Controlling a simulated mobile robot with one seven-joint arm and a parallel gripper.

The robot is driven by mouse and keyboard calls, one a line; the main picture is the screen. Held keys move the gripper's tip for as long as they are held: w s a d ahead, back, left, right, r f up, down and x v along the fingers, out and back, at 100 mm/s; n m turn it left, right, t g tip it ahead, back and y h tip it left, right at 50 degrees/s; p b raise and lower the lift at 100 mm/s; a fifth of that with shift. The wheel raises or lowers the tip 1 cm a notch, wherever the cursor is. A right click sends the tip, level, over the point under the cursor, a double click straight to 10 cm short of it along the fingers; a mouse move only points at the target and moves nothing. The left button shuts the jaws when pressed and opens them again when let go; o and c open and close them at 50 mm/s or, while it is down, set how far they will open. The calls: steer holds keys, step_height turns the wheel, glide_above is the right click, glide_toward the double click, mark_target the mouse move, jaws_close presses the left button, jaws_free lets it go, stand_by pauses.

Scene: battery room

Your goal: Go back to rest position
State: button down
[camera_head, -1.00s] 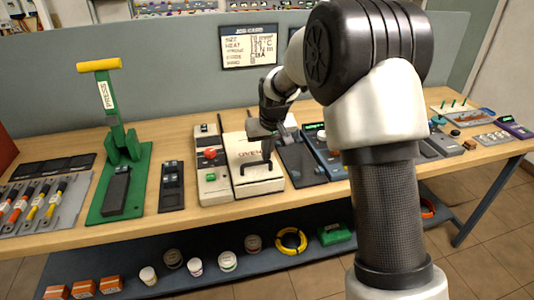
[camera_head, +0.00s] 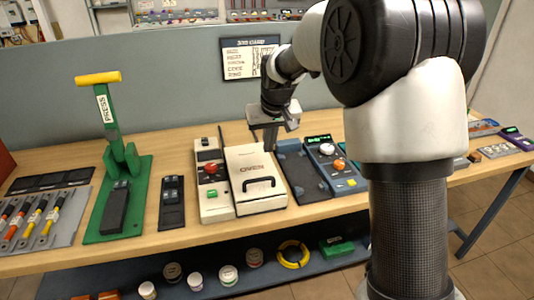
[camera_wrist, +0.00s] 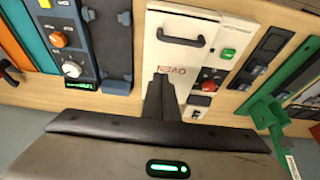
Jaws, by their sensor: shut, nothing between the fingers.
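My gripper (camera_head: 271,137) hangs above the back right part of the white oven (camera_head: 256,184), apart from its black handle. Its fingers are together and hold nothing. In the wrist view my gripper (camera_wrist: 160,92) shows as dark closed fingers in front of the oven (camera_wrist: 172,52), whose handle lies beyond the fingertips. My arm covers part of the right side of the bench in the head view.
A green press (camera_head: 116,150) with a yellow handle stands left on the wooden bench. A device with a red button (camera_head: 211,170) and a blue unit with knobs (camera_head: 335,165) flank the oven. A grey partition (camera_head: 180,80) rises behind. Jars and a yellow coil (camera_head: 292,254) sit on the lower shelf.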

steer(key=s+d+r+m+t+p, duration=0.1)
steer(key=s+d+r+p, duration=0.25)
steer(key=s+r, duration=0.65)
steer(key=s+d+r+p, duration=0.35)
steer(key=s+r, duration=0.45)
steer(key=s, duration=0.5)
steer(key=s+d+m+p, duration=0.1)
steer(key=s+d, duration=0.1)
steer(key=s, duration=0.8)
steer(key=shift+s+d+t+h+p, duration=0.25)
steer(key=shift+s+t+h+p, duration=0.05)
steer(key=shift+s+h+p, duration=0.1)
